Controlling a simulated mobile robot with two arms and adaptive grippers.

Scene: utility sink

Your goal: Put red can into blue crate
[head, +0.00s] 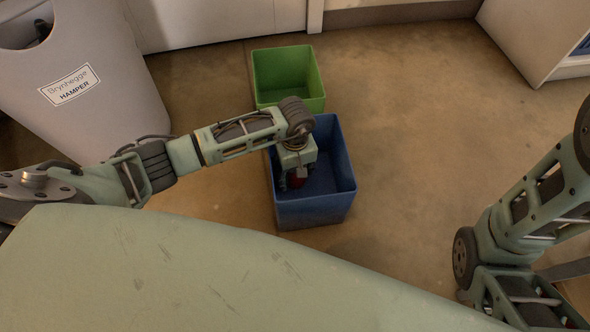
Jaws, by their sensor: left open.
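The blue crate (313,211) stands on the floor near the middle of the head view. My left arm reaches in from the left, and my left gripper (294,184) points down inside the crate's left part. The gripper is open.
A green crate (287,73) stands directly behind the blue one. A grey hamper (92,84) with a label stands at the left. White cabinets line the back and the upper right corner. The floor (430,130) right of the crates is clear.

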